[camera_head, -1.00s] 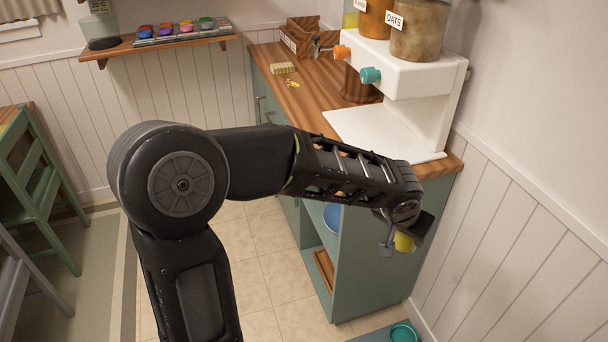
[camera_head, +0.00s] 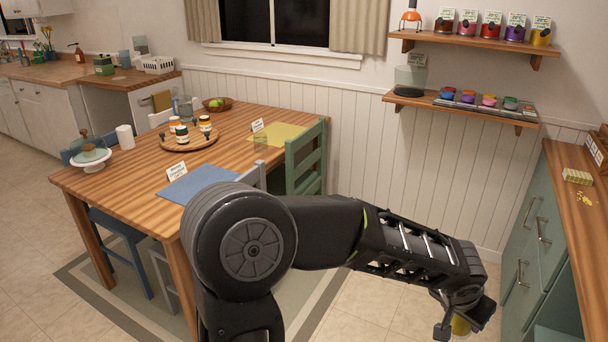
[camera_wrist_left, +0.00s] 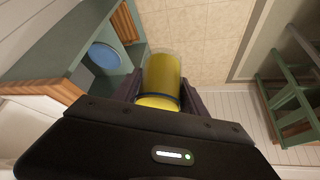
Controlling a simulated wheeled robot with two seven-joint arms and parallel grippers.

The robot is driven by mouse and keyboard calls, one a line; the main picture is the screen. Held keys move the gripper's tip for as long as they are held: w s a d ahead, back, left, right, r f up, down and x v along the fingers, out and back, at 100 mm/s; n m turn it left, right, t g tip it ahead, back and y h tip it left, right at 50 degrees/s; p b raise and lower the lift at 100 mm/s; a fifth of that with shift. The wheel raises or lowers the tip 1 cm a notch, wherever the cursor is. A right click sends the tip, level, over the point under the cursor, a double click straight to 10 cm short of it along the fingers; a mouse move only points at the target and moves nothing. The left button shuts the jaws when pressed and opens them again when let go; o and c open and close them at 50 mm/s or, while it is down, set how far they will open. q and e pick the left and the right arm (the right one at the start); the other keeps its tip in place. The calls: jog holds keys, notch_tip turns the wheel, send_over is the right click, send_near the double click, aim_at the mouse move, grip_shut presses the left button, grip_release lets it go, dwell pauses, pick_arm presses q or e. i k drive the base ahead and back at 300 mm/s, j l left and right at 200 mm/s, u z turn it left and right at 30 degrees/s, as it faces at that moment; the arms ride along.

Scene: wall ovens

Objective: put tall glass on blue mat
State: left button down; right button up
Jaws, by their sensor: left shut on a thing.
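A tall glass (camera_wrist_left: 162,73) with yellow contents is between the two fingers of my left gripper (camera_wrist_left: 159,95), which is shut on it. In the head view, my left gripper (camera_head: 463,315) is low at the right, and only a small yellow part of the glass (camera_head: 460,327) shows below it. The blue mat (camera_head: 198,184) lies on the near edge of the wooden table, left of my arm and well apart from the glass. My arm's shoulder hides the mat's near right corner. My right gripper is not in view.
The table (camera_head: 110,186) also holds a yellow mat (camera_head: 284,134), a round tray (camera_head: 173,143) of jars, a cake stand (camera_head: 91,158) and small cards. A green chair (camera_head: 306,165) stands at its right end. A counter (camera_head: 575,205) is at the far right.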

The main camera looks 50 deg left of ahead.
aim_at(195, 187)
jog(key=i+j+u, duration=0.25)
jog(key=j+u, duration=0.2)
jog(key=j, duration=0.15)
jog(key=i+j+u, duration=0.85)
jog(key=i+j, duration=0.45)
